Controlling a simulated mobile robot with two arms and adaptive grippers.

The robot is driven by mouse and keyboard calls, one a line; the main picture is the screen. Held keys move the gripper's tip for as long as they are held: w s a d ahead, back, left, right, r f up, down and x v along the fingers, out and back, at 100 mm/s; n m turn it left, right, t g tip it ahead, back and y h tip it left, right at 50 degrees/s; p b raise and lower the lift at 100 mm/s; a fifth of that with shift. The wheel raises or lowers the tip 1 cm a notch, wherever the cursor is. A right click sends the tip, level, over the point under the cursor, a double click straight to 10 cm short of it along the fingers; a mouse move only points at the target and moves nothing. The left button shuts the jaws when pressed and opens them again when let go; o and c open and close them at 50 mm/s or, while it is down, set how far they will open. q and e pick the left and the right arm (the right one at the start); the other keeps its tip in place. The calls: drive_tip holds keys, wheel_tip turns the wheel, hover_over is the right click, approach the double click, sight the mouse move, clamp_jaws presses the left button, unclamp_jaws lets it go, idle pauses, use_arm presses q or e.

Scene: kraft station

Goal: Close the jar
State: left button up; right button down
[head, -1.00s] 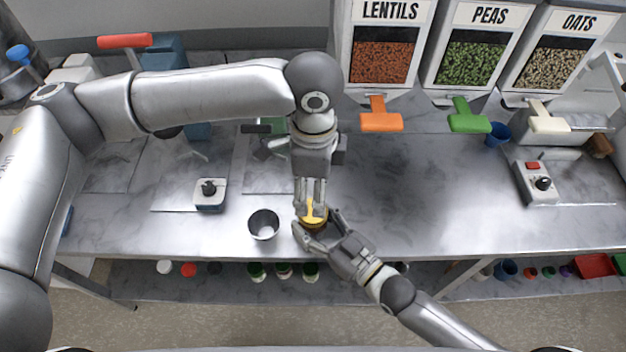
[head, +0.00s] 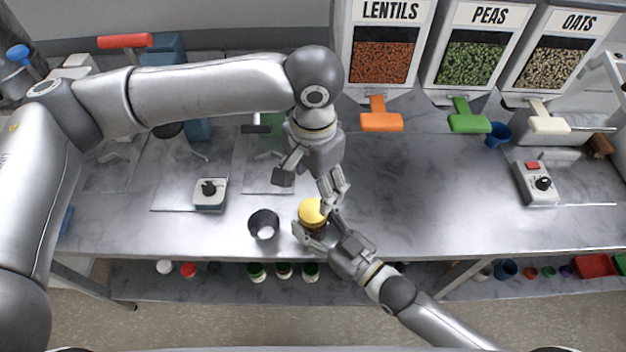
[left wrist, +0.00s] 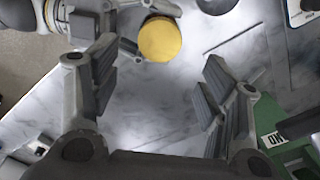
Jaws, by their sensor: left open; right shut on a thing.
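The jar (head: 313,229) stands upright near the front edge of the table, mostly hidden under its yellow lid (head: 312,210). The lid sits on top of the jar; how tightly it is seated I cannot tell. It also shows as a yellow disc in the left wrist view (left wrist: 160,40). My right gripper (head: 316,231) is shut around the jar from the front right. My left gripper (head: 336,203) is open and empty, just above and to the right of the lid, apart from it. In the left wrist view its open fingers (left wrist: 155,95) have bare table between them.
A small device with a black knob (head: 209,193) is further left. Dispensers with orange (head: 380,121), green (head: 468,121) and white handles line the back.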

sight(313, 210)
use_arm(q)
drive_tip(key=shift+f, duration=0.1)
drive_tip(key=shift+f, duration=3.95)
drive_tip(key=shift+c, duration=0.2)
drive_tip(key=c, duration=1)
drive_tip(key=m, duration=1.1)
drive_tip(key=o, duration=1.2)
